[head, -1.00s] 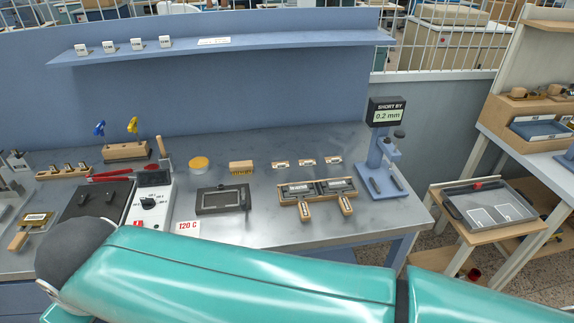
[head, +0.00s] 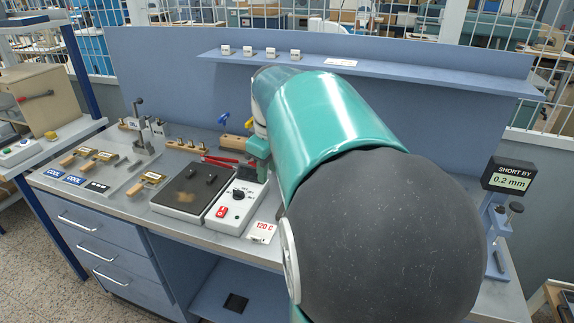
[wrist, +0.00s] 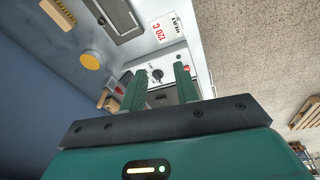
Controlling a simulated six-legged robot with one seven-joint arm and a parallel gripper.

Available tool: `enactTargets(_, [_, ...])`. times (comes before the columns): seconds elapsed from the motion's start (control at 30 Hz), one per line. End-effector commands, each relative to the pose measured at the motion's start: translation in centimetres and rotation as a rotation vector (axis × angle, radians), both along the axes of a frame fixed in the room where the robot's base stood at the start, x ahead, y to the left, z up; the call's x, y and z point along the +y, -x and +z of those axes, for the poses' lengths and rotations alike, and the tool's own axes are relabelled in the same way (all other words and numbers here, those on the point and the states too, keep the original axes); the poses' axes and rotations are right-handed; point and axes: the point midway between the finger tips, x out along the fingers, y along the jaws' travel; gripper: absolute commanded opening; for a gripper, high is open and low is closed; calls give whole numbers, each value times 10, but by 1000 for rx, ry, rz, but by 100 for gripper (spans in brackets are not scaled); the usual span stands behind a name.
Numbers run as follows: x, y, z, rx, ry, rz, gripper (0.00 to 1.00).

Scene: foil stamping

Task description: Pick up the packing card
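I cannot pick out the packing card for certain. Several small white-faced labelled pieces (head: 248,51) stand in a row on the blue shelf, their print too small to read. My arm hides the middle of the bench in the head view. My gripper (wrist: 159,74) shows in the wrist view with its two green fingers apart and nothing between them. It is above the bench, with the white control box (wrist: 157,73) beyond the fingers. In the head view only part of its green body shows beside the control box, and its fingers are hidden.
A dark hotplate (head: 190,188) and a 120 C sign (head: 261,232) sit at the bench front. A yellow round pad (wrist: 90,60) lies farther along. The gauge display (head: 508,178) reads SHORT BY 0.2 mm. Wooden-handled tools (head: 146,183) lie at left.

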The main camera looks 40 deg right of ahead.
Motion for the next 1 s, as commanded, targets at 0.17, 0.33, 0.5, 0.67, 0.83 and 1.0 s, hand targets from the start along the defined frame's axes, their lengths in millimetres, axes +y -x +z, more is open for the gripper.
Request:
enactTargets(0.17, [-78, 1, -12, 24, -47, 43, 31])
enactTargets(0.33, [-151, 17, -26, 16, -93, 91, 31])
enactTargets(0.5, [-224, 52, -43, -20, -138, 138, 31])
enactTargets(0.67, [-290, 100, -62, -77, -170, 175, 31])
enactTargets(0.83, [-339, 150, -79, -138, -184, 206, 31])
enactTargets(1.0, [-358, 173, -88, -170, -184, 222, 31])
